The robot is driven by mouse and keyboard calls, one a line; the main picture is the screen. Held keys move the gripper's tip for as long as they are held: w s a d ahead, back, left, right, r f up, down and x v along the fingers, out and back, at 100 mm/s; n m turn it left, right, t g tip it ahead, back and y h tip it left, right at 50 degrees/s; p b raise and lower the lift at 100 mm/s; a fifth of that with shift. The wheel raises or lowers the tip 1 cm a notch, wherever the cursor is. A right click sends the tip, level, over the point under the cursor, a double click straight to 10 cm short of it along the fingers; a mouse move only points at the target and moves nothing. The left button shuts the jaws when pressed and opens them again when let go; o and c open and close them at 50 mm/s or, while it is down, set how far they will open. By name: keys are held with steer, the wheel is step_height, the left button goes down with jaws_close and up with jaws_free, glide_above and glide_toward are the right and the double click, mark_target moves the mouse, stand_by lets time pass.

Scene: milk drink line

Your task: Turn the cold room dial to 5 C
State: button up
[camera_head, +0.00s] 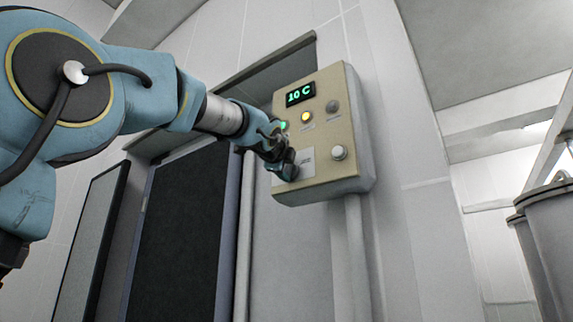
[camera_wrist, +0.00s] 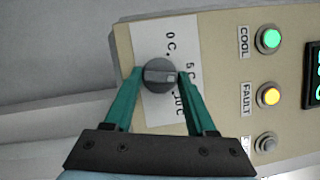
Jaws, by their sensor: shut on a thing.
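The dial (camera_wrist: 158,76) is a round dark grey knob with a lighter ridge, on a white plate (camera_wrist: 157,30) lettered 0 C, 5 C and 10 C. Its ridge lies crosswise, with a pale mark at the right end, on the side of the 5 C and 10 C lettering. My gripper (camera_wrist: 159,72) is shut on the dial, one green finger on each side. In the head view my gripper (camera_head: 279,158) is at the lower left of the control box (camera_head: 328,95) and mostly hides the dial. The display (camera_head: 300,93) reads 10 C in green.
The wrist view shows a lit green COOL lamp (camera_wrist: 269,39), a lit yellow FAULT lamp (camera_wrist: 265,96) and a grey button (camera_wrist: 266,143). A pale round knob (camera_head: 339,152) sits at the box's lower right.

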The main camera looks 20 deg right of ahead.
steer(key=shift+r+n+y+p, duration=0.35)
steer(key=shift+n+p, duration=0.35)
steer(key=shift+n, duration=0.4)
steer(key=shift+f+g, duration=0.1)
steer(key=shift+g, duration=0.2)
jaws_close()
steer(key=o, duration=1.3)
jaws_free()
steer(key=shift+f, duration=0.15)
steer(key=shift+s+a+f, duration=0.1)
steer(key=shift+s+a, duration=0.1)
steer(key=shift+s, duration=0.05)
steer(key=b+v, duration=0.4)
steer(key=v, duration=0.6)
